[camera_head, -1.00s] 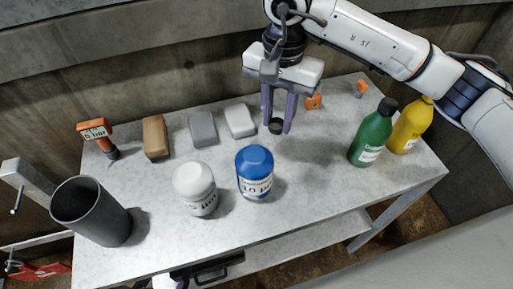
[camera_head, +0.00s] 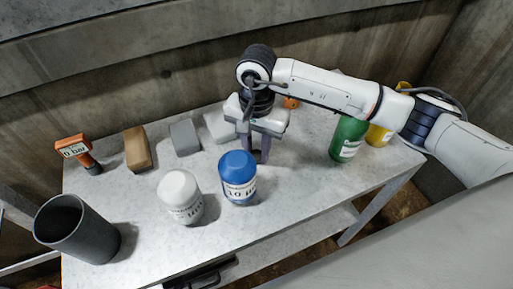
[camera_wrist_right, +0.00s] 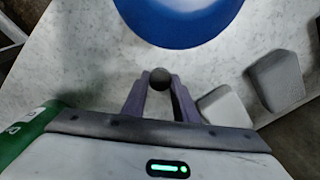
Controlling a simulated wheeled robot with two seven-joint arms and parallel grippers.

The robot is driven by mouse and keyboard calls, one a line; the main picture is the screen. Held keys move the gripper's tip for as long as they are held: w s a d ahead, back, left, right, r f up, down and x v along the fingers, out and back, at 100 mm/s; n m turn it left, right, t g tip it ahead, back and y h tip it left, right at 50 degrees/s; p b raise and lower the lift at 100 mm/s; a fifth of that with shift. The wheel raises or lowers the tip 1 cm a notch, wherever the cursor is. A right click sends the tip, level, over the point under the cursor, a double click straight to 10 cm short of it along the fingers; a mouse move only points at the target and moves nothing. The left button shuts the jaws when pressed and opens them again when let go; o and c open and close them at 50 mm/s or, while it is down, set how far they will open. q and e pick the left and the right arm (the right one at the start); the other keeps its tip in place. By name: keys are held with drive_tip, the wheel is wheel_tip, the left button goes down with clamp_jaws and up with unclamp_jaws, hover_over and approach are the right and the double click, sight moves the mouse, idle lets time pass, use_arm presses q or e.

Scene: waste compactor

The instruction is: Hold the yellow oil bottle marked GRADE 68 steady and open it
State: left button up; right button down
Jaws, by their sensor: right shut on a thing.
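The yellow oil bottle (camera_head: 378,136) stands at the right of the table, mostly hidden behind my right arm. Only part of its lower body and its top show, and its label cannot be read. My right gripper (camera_head: 262,160) points down in mid-table, behind and right of the blue container. In the wrist view my right gripper (camera_wrist_right: 160,88) is shut on a small round dark cap (camera_wrist_right: 160,78), held between the fingertips. Whether the cap touches the table is unclear. My left gripper is out of view.
A green bottle (camera_head: 347,140) stands beside the yellow one. Near my gripper are a blue container (camera_head: 238,178), a white container (camera_head: 180,198) and grey blocks (camera_head: 184,138). A brown block (camera_head: 137,150), orange gauge tool (camera_head: 74,149) and dark cup (camera_head: 80,232) are left. The front right table is clear.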

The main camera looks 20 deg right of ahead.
sight(256, 154)
drive_tip(key=shift+f, duration=0.15)
drive_tip(key=c, duration=1.4)
unclamp_jaws()
drive_tip(key=shift+r, duration=0.35)
wheel_tip(256, 154, up, 12)
drive_tip(key=b, duration=0.1)
drive_tip(key=shift+f, duration=0.15)
